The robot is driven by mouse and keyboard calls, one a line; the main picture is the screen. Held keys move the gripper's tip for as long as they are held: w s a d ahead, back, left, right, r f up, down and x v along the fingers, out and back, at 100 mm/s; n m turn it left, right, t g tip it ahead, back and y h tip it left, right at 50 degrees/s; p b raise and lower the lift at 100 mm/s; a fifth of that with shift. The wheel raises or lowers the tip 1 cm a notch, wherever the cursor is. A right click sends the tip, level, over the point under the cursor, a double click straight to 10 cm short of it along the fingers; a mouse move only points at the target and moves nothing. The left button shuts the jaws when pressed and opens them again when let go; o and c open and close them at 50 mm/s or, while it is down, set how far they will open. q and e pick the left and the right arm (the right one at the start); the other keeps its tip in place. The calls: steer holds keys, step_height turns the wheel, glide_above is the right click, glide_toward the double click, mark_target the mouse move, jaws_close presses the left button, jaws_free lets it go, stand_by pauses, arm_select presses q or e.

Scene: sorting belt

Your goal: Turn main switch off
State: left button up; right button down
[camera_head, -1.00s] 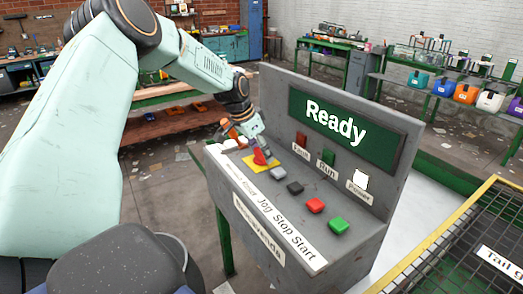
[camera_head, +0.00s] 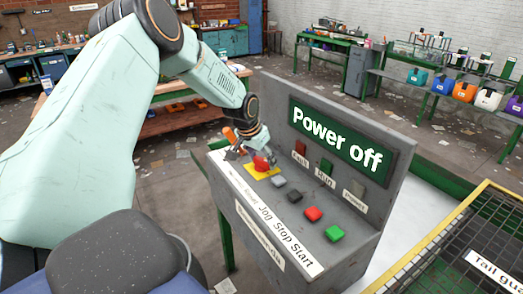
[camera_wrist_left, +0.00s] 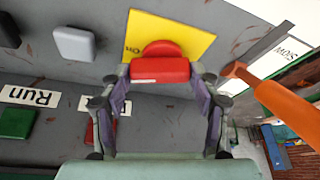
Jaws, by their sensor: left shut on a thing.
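The main switch is a red handle (camera_head: 261,164) on a yellow plate (camera_head: 266,176) at the far left end of the console's sloped panel. My left gripper (camera_head: 256,152) is at it. In the left wrist view the gripper's fingers (camera_wrist_left: 163,92) are shut on the red handle (camera_wrist_left: 160,70), one on each side. The yellow plate (camera_wrist_left: 190,40) lies behind it, with a partly covered "On" label. The console display (camera_head: 337,137) reads "Power off". The Power lamp (camera_head: 358,188) is grey and unlit. My right gripper is not in view.
Grey, black, red (camera_head: 313,214) and green (camera_head: 334,233) buttons run along the panel to the right. An orange lever (camera_wrist_left: 275,98) stands close beside my left gripper. A yellow-edged mesh guard (camera_head: 480,235) is at the lower right.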

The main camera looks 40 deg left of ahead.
arm_select(q)
steer(key=shift+n+y+p, duration=0.35)
steer(key=shift+n+y, duration=0.05)
steer(key=shift+n, duration=0.8)
steer(key=n, duration=0.1)
steer(key=n+y, duration=0.1)
steer(key=n, duration=0.1)
steer(key=shift+w+d+n+g, duration=0.1)
steer(key=shift+w+n+g, duration=0.05)
steer(key=shift+n+g, duration=0.15)
steer(key=shift+n+y+b, duration=0.4)
steer(key=shift+n+b, duration=0.1)
steer(key=shift+n, duration=0.4)
steer(key=n+g+y+b, duration=0.1)
steer(key=n, duration=0.2)
steer(key=shift+w+f+b, duration=0.1)
steer(key=shift+w+b, duration=0.05)
steer(key=shift+b, duration=0.25)
steer(key=shift+n+g+b, duration=0.65)
steer(key=shift+n+g, duration=0.05)
steer(key=shift+n, duration=0.9)
steer(key=o, duration=1.1)
steer(key=shift+d, duration=0.1)
steer(key=shift+o, duration=0.2)
